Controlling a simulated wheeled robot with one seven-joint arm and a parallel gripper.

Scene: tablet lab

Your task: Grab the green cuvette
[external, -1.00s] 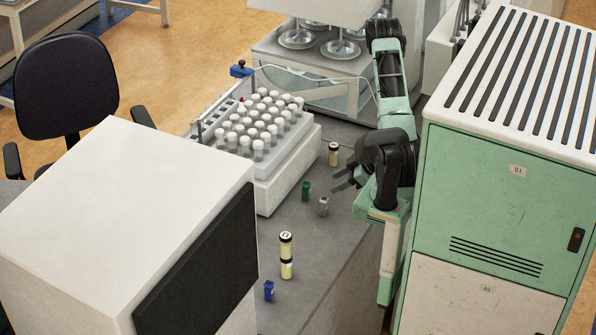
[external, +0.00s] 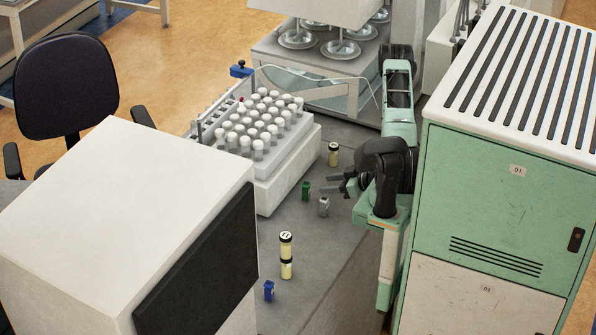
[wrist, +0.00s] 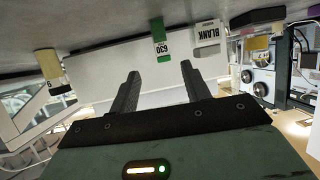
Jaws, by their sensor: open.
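The green cuvette (external: 306,190) stands upright on the grey bench in the external view, just left of a grey cuvette (external: 324,206). In the wrist view the green cuvette (wrist: 159,40) carries a label reading 630 and appears at the top, roughly between the two fingers. The grey one, labelled BLANK (wrist: 207,36), is right beside it. My gripper (external: 333,183) is open and empty, to the right of the green cuvette and apart from it. Its open fingers also show in the wrist view (wrist: 159,80).
A rack of white-capped tubes (external: 262,172) stands left of the cuvettes. A capped vial (external: 334,154) stands behind them. A green cabinet (external: 500,220) borders my arm on the right.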

